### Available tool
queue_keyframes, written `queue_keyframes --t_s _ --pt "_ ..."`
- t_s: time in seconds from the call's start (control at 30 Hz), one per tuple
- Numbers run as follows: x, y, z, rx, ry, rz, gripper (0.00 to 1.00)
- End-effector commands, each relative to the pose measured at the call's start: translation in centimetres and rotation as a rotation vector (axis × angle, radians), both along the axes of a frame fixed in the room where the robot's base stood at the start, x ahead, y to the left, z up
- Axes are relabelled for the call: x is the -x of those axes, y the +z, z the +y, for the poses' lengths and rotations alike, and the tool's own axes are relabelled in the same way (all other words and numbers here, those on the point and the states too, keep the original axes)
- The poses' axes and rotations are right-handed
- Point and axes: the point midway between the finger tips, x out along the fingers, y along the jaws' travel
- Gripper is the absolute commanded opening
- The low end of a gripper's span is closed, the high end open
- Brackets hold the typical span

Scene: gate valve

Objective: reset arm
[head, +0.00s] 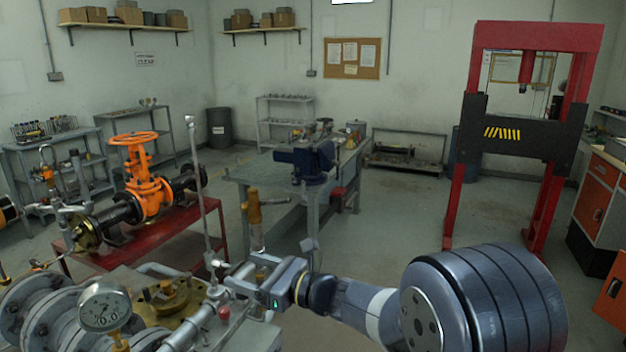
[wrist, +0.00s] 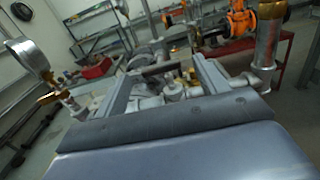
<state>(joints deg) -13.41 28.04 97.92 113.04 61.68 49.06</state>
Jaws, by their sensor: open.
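My gripper (head: 243,272) is at the end of my arm, which reaches in from the lower right of the head view. It is low over the metal pipework (head: 185,315) at the lower left. In the wrist view the two fingers (wrist: 165,72) stand well apart, with pipe fittings visible beyond and between them. Nothing is seen held between them. Whether the fingers touch the pipework cannot be told. The orange gate valve (head: 146,190) with its handwheel stands on a red table (head: 165,240) behind and left of my gripper. It also shows at the top right of the wrist view (wrist: 240,18).
A pressure gauge (head: 104,306) and a thin upright rod (head: 200,185) stand left of my gripper. A yellow-topped vertical fitting (head: 254,215) rises close behind it. A workbench with a blue vise (head: 305,160) is farther back. A red press frame (head: 580,100) stands right. Open floor lies between bench and press.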

Motion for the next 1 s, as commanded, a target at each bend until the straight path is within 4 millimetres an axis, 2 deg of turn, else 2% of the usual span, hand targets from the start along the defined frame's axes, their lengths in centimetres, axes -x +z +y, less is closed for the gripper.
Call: queue_keyframes --t_s 0.1,0.23,0.53,1.0 --pt "-0.8 0.2 2.4 0.001 0.004 0.0 0.69" --pt "-1.6 0.0 4.0 0.004 0.002 -0.008 0.69" --pt "-1.5 0.0 3.8 0.049 -0.001 -0.118 0.69" --pt "-1.5 0.0 3.8 0.04 0.0 -0.097 0.69"
